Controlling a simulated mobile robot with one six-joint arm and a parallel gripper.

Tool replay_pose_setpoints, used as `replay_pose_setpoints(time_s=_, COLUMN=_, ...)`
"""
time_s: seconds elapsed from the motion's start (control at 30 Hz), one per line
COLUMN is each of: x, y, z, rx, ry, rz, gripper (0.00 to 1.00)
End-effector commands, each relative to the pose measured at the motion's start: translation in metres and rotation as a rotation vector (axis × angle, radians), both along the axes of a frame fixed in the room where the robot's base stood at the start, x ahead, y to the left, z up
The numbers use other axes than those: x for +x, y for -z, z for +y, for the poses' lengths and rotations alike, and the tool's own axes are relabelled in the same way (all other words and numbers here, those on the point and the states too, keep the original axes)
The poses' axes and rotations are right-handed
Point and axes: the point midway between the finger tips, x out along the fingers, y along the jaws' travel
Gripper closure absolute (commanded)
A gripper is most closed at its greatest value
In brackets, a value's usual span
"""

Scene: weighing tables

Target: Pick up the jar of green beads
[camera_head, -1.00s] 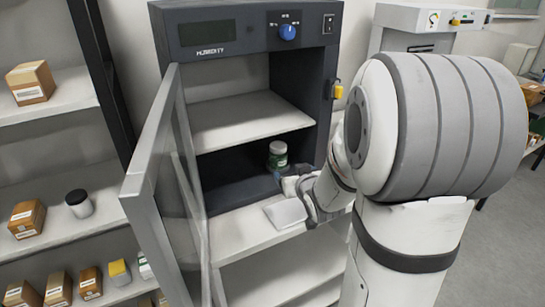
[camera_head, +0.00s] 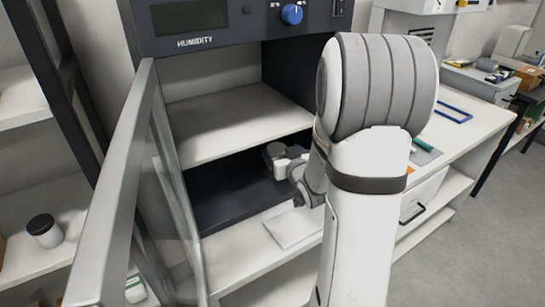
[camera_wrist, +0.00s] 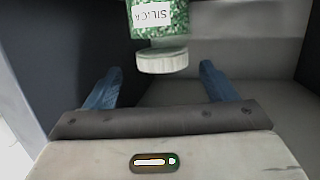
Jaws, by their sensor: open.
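The jar of green beads (camera_wrist: 152,20) shows in the wrist view at the top middle, upside down in the picture. It has a white "SILICA" label and a pale lid (camera_wrist: 162,60). My gripper (camera_wrist: 160,76) is open, its two blue fingers on either side of the lid's line, with a gap to each side. The jar's far end is cut off by the frame. In the head view my gripper (camera_head: 273,158) reaches into the lower compartment of the humidity cabinet (camera_head: 225,44). There it largely hides the jar, and I cannot tell the jar's outline clearly.
The cabinet's glass door (camera_head: 125,190) stands open on the left. A pale inner shelf (camera_head: 235,125) lies above my gripper. A flat white item (camera_head: 293,228) lies on the surface in front of the opening. A dark-lidded jar (camera_head: 44,231) stands on the left shelving.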

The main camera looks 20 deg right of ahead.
Motion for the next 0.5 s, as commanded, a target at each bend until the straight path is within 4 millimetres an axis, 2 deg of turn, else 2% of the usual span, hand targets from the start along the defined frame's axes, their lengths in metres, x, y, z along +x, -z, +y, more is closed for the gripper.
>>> replay_pose_setpoints(time_s=0.4, x=0.051, y=0.011, z=0.008, rx=0.001, ry=-0.019, rz=0.001, gripper=0.22)
replay_pose_setpoints(time_s=0.5, x=0.058, y=0.013, z=0.008, rx=0.0, ry=-0.02, rz=0.001, gripper=0.22)
